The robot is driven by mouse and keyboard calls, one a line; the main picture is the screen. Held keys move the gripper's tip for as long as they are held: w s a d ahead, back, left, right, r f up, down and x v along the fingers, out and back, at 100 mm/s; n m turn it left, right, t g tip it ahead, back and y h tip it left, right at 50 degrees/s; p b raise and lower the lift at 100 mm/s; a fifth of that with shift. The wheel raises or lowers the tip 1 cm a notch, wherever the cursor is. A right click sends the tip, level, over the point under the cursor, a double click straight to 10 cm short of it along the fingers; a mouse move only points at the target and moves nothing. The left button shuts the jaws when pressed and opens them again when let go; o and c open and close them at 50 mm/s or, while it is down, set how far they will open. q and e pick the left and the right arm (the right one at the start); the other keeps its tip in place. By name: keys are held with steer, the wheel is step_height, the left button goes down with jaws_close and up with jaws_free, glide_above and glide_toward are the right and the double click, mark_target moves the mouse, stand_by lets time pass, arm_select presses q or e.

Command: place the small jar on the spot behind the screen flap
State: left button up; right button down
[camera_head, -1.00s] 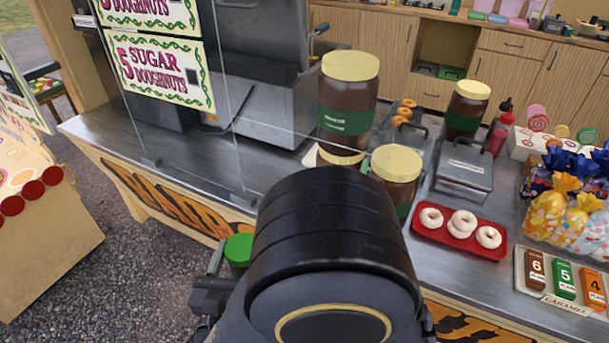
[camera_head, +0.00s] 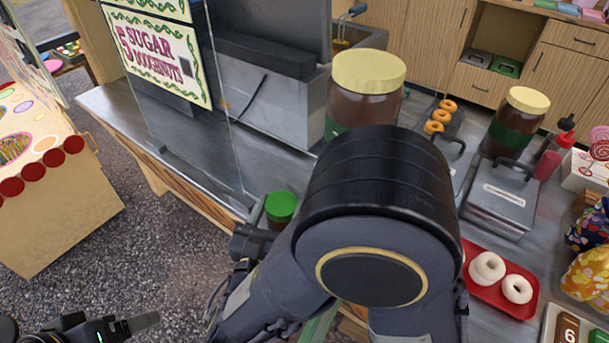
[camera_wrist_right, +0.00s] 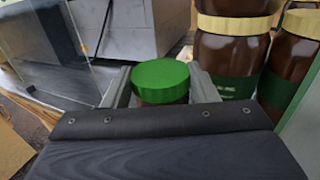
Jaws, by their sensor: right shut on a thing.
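The small jar with a green lid (camera_head: 280,206) is in my right gripper (camera_head: 262,232), at the counter's front edge near the screen's lower right corner. In the right wrist view the jar (camera_wrist_right: 161,82) stands upright between the two fingers of the right gripper (camera_wrist_right: 162,90), which are shut on it. The clear screen flap (camera_head: 222,120) stands to the left of the jar, and also shows in the wrist view (camera_wrist_right: 55,45). Bare counter shows through it; I cannot make out a marked spot. My left gripper (camera_head: 125,326) is partly in view at the bottom left, its opening unclear.
Large brown jars with cream lids (camera_head: 369,72) stand close to the right of the small jar. A steel fryer (camera_head: 275,95) stands behind. A red tray (camera_head: 500,290) with white doughnuts is at the right. My right arm hides part of the counter.

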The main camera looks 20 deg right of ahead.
steer(key=f+x, duration=0.1)
steer(key=x, duration=0.7)
steer(key=f+p+x, duration=0.1)
steer(key=f+x, duration=0.1)
steer(key=x, duration=0.5)
steer(key=shift+w+d+f, duration=0.25)
steer(key=shift+w+f, duration=0.05)
steer(key=shift+w, duration=0.05)
